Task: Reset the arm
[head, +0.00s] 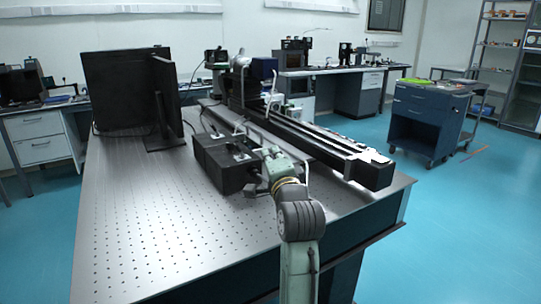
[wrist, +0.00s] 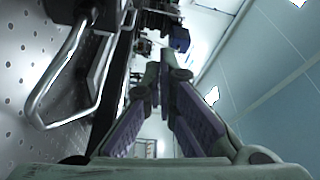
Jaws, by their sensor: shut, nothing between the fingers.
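My gripper (wrist: 159,75) shows in the wrist view with its two purple-padded fingers converging and the tips together. I see nothing held between them. In the head view my arm reaches up from the bottom centre over the optical table (head: 130,240), and the gripper's fingers cannot be made out there. The far part of my arm is beside a black box (head: 225,163) and the long black rail stage (head: 325,143). In the wrist view a bent metal handle (wrist: 42,95) is to the left of the fingers, apart from them.
A black monitor (head: 125,88) stands at the table's back left. The front left of the perforated tabletop is clear. A blue drawer cart (head: 425,118) stands on the open blue floor at the right. More benches with equipment line the back wall.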

